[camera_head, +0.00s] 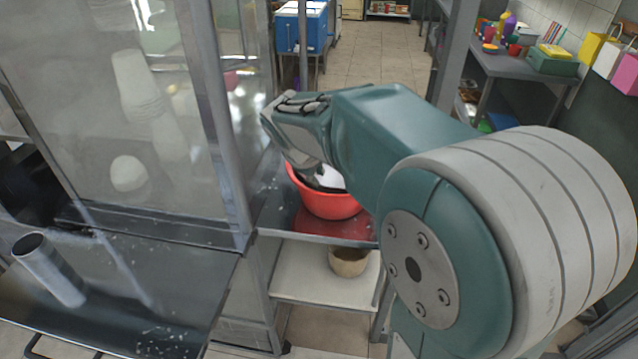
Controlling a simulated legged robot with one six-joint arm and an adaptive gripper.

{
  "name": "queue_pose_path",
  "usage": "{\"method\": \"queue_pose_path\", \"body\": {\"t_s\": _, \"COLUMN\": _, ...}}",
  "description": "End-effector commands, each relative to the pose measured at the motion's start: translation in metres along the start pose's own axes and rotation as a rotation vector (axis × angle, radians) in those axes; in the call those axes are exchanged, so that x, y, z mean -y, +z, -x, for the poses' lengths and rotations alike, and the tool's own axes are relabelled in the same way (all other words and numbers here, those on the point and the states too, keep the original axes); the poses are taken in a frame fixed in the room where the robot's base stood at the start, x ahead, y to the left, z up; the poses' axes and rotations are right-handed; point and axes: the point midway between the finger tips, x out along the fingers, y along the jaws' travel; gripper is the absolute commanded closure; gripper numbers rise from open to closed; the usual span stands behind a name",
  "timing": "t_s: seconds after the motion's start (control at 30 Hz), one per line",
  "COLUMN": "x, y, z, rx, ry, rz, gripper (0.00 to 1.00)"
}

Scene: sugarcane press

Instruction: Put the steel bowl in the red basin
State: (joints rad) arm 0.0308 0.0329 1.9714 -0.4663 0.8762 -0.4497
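The red basin (335,206) stands on a metal shelf in the middle of the head view, partly behind my arm. My gripper (318,172) points down at the basin, and my own wrist hides most of it. A dark shape and a pale, shiny patch show just above or inside the basin's rim. The pale patch may be part of the steel bowl, but I cannot be sure. The fingertips are hidden, so I cannot tell whether the gripper is open, shut or holding anything.
A steel cylinder (50,268) is on the dark counter at lower left. A tan pot (348,262) sits on the lower shelf. A blue cooler (300,27) stands behind; the tiled floor there is clear.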

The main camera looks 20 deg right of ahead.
Motion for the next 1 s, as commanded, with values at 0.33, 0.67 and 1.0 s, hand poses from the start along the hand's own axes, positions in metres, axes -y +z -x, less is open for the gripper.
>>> {"method": "queue_pose_path", "body": {"t_s": 0.33, "x": 0.0, "y": -0.001, "z": 0.069, "rx": -0.002, "ry": 0.001, "rz": 0.0, "gripper": 0.77}}
{"method": "queue_pose_path", "body": {"t_s": 0.67, "x": 0.017, "y": 0.017, "z": 0.094, "rx": -0.04, "ry": -0.024, "rz": -0.082, "gripper": 0.77}}
{"method": "queue_pose_path", "body": {"t_s": 1.0, "x": 0.113, "y": 0.09, "z": 0.114, "rx": -0.227, "ry": -0.177, "rz": -0.515, "gripper": 0.77}}
